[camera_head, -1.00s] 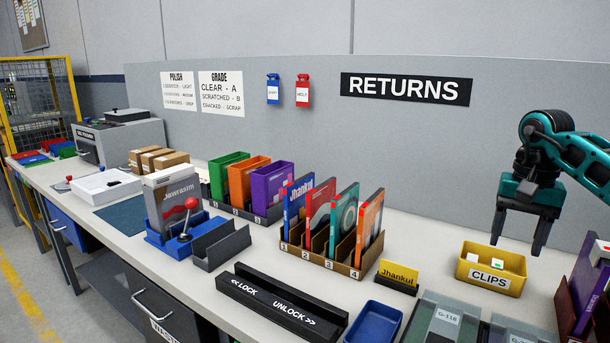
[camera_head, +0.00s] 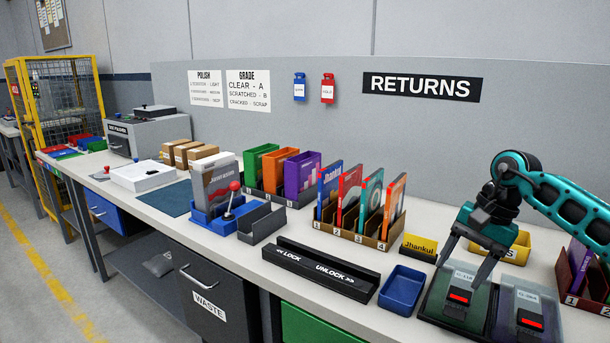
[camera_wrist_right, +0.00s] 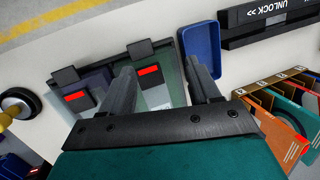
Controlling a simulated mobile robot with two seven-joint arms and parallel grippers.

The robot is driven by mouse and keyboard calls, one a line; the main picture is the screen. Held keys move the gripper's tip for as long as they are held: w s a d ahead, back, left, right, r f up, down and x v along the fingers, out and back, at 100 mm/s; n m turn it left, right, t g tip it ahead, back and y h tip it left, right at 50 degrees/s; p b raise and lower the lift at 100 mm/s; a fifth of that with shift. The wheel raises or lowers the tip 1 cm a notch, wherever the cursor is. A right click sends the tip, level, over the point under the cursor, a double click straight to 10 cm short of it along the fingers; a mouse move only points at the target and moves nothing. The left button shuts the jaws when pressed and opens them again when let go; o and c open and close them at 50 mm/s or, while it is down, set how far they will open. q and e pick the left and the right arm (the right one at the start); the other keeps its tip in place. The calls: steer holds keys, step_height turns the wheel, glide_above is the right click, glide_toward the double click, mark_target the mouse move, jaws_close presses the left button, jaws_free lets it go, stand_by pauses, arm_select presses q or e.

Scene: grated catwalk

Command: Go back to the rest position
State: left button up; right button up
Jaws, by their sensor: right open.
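My right gripper (camera_head: 461,272) is teal with dark fingers. It is open, pointing down over the left of two clear-lidded cases (camera_head: 452,318) near the front right of the bench. In the right wrist view the fingers of my right gripper (camera_wrist_right: 165,75) are spread apart with nothing held between them, and the case (camera_wrist_right: 158,97) shows behind them. Whether the fingertips touch the case is unclear. My left gripper is in neither current view.
A blue tray (camera_head: 402,290) and the lock/unlock bar (camera_head: 318,270) lie left of the gripper. A yellow clips bin (camera_head: 517,240) is partly hidden behind my arm. A numbered rack (camera_head: 372,243) holds several thin cases. A grey back panel (camera_head: 330,140) closes off the bench's rear.

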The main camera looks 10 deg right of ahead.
steer(key=s+a+f+m+t+y, duration=0.25)
steer(key=a+m+y, duration=0.25)
steer(key=a+m, duration=0.35)
steer(key=s+a+f+m+t+y, duration=0.15)
steer(key=a+m+t+y, duration=0.25)
steer(key=a+m, duration=0.5)
steer(key=s+a+f+m+t+y, duration=0.25)
steer(key=a+m+y, duration=0.35)
steer(key=a, duration=0.4)
steer(key=s+d+f+n+h, duration=0.3)
steer(key=s+f+n+h, duration=0.2)
steer(key=n, duration=0.6)
steer(key=s+d+f+n+h, duration=0.4)
steer(key=f+n, duration=0.5)
steer(key=n, duration=0.3)
steer(key=s+d+f+n+t+h, duration=0.1)
steer(key=s+d+f+n+h, duration=0.3)
steer(key=n, duration=0.8)
step_height(320, 180, down, 3)
steer(key=s+h, duration=0.2)
steer(key=h, duration=0.1)
steer(key=shift+s+d, duration=0.2)
steer(key=shift+d, duration=0.05)
steer(key=shift+r, duration=0.15)
steer(key=shift+c, duration=0.4)
